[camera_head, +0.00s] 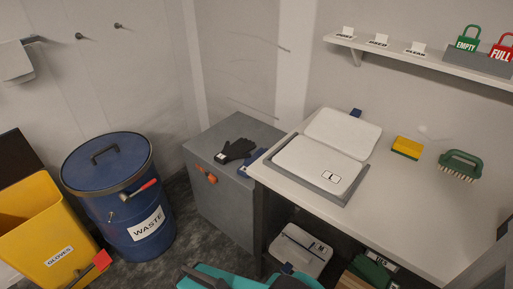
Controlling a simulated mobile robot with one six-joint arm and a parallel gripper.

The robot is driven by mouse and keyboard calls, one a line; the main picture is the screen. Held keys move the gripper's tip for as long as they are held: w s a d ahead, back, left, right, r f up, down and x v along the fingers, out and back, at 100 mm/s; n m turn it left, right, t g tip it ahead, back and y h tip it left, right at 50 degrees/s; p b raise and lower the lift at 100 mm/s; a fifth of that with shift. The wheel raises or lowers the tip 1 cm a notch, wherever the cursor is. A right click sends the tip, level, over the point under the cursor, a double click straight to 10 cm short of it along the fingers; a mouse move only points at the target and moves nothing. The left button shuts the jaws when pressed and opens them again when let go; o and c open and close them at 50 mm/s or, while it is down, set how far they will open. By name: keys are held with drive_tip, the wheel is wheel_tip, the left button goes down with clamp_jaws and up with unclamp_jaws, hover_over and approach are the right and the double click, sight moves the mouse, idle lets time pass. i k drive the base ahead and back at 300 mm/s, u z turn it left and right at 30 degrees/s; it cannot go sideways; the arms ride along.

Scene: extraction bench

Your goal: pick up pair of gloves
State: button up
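The pair of gloves (235,152) is black with small pale marks at the left end. It lies on top of a grey cabinet (212,142), near the cabinet's right side. I cannot make out the two gloves apart. A blue item (250,164) lies close to the gloves on their right, partly hidden by the bench edge. I do not see my gripper's fingertips. A teal and dark shape (235,278) at the bottom edge may be part of my arm.
A bench (400,222) with a white open case (325,165), a yellow sponge (407,147) and a green brush (460,166) stands right of the cabinet. A blue WASTE drum (115,195) and a yellow GLOVES bin (45,240) stand left. A shelf (400,58) hangs above.

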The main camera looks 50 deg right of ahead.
sight(238, 150)
drive_tip(key=u, duration=0.55)
drive_tip(key=k, duration=0.1)
drive_tip(key=z, duration=1.9)
drive_tip(key=k, duration=0.95)
drive_tip(key=u, duration=0.1)
drive_tip(key=i, duration=0.95)
